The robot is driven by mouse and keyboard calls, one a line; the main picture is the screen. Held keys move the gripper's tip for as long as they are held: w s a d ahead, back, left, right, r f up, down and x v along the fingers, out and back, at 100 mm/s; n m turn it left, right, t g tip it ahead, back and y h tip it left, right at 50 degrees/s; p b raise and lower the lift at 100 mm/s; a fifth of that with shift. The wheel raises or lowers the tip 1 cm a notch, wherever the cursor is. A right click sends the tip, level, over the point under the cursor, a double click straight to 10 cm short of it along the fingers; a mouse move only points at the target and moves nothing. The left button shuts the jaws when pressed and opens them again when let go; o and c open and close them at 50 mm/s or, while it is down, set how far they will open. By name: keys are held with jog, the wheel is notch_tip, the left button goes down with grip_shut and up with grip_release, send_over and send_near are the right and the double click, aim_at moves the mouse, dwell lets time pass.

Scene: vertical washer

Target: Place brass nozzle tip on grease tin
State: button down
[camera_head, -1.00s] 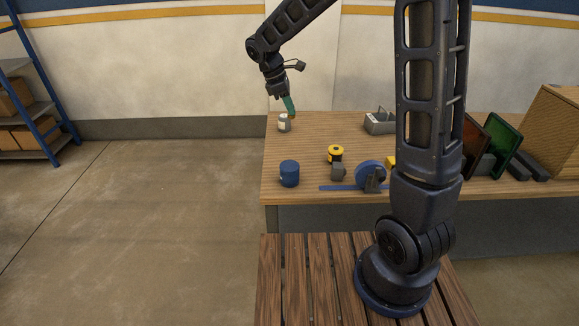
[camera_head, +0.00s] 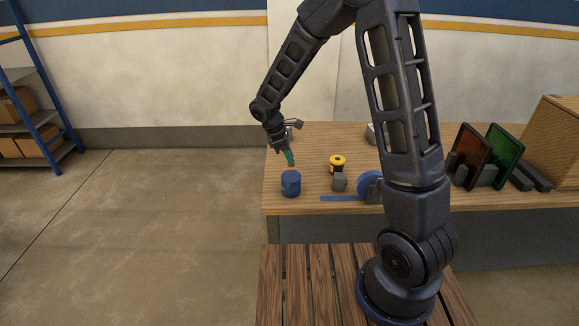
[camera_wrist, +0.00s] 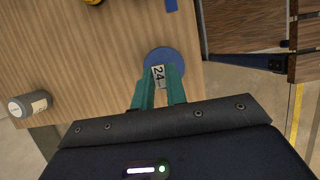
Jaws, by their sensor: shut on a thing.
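The blue round tin, which I take as the grease tin (camera_head: 290,185), stands upright near the table's left front corner. My gripper (camera_head: 289,157), with teal fingers, points down just above and behind it in the head view. It is shut on a small brownish piece at its fingertips, which I take as the brass nozzle tip (camera_head: 291,164). In the wrist view the tin's blue round top (camera_wrist: 181,56) lies beyond the fingertips (camera_wrist: 160,88). A white label reading "24" shows between them. I cannot tell what bears it, and the nozzle is not clear there.
A blue strip (camera_head: 340,198) lies near the front edge. Red and green panels (camera_head: 503,151) stand farther right.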

aim_at(290, 166)
jog(key=shift+f, duration=2.25)
jog(key=shift+f, duration=0.15)
jog(key=c, duration=1.4)
grip_release()
